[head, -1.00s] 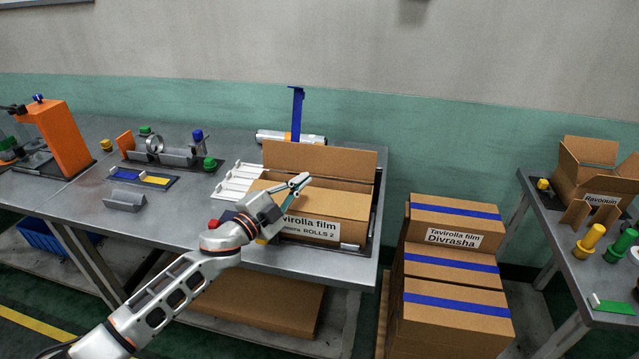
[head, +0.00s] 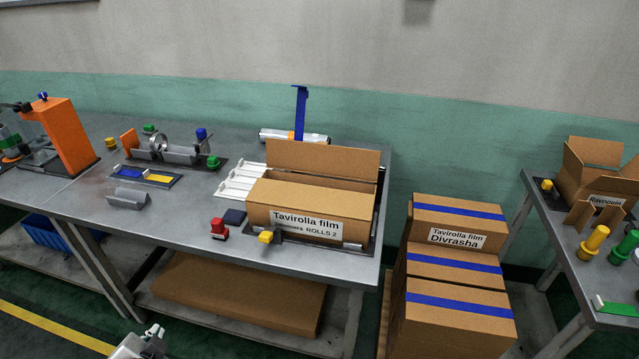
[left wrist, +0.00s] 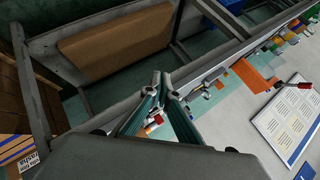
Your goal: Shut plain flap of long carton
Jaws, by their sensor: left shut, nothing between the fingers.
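The long carton (head: 300,226), labelled "Tavirolla film", sits on the metal table. Its near flap (head: 310,196) lies folded down flat over the front part of the opening. Its far flap (head: 322,158) stands up along the back, with a dark gap between the two. Both flaps look plain brown. My left gripper (head: 155,332) is at the bottom edge of the head view, well clear of the carton and in front of the table. In the left wrist view its fingers (left wrist: 161,90) meet at the tips and hold nothing. My right gripper is not in view.
A red knob block (head: 219,229) and a yellow knob (head: 266,237) stand at the carton's front. White rails (head: 238,182) lie to its left. A blue upright (head: 299,112) rises behind. Stacked cartons (head: 455,265) stand right of the table.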

